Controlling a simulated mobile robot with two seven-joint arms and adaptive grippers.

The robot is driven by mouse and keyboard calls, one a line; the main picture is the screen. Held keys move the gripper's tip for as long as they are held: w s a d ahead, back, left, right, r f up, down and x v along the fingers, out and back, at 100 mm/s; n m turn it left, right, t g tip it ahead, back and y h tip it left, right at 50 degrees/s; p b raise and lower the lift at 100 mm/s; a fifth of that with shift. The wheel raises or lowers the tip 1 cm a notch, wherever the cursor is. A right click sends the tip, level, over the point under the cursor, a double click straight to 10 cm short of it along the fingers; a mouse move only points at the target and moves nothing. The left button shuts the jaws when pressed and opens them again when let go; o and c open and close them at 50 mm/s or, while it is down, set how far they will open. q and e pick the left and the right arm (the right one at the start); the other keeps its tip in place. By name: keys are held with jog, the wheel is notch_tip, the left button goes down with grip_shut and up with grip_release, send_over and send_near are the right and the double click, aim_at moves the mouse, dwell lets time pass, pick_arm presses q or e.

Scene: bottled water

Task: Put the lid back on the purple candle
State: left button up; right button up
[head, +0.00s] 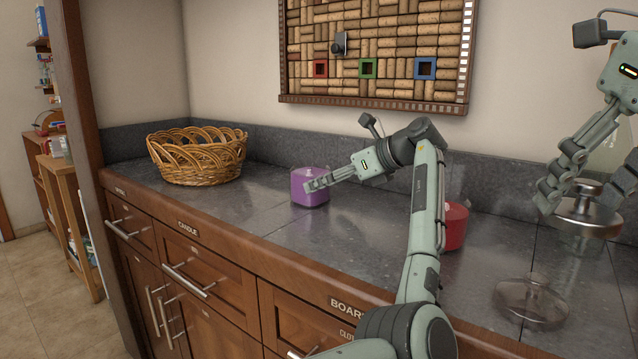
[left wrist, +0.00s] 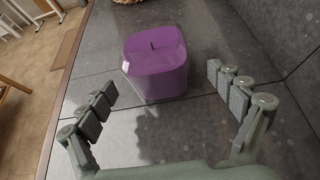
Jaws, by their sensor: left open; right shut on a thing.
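The purple candle (head: 312,198) stands upright on the counter, left of centre. In the left wrist view the candle (left wrist: 155,65) shows a bare purple top with a dark wick. My left gripper (head: 314,186) is open, its fingertips apart and short of the candle. In the left wrist view its fingers (left wrist: 168,98) frame the candle's near side. My right gripper (head: 588,186) is at the far right, shut on a metallic lid (head: 586,216) with a round knob. A second glassy lid (head: 530,302) with a knob lies on the counter below it.
A red candle (head: 454,226) stands behind my left forearm, partly hidden. A wicker basket (head: 198,157) sits at the left back. A cork board (head: 375,50) hangs on the wall. The dark counter (head: 250,212) is clear between the basket and the purple candle.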

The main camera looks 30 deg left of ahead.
pick_arm(q)
jog(key=x, duration=0.5)
jog(key=shift+a+r, duration=0.1)
jog(key=shift+a, duration=0.05)
jog(key=shift+s, duration=0.1)
jog(key=shift+c, duration=0.5)
jog(key=c, duration=1.7)
jog(key=shift+r, duration=0.2)
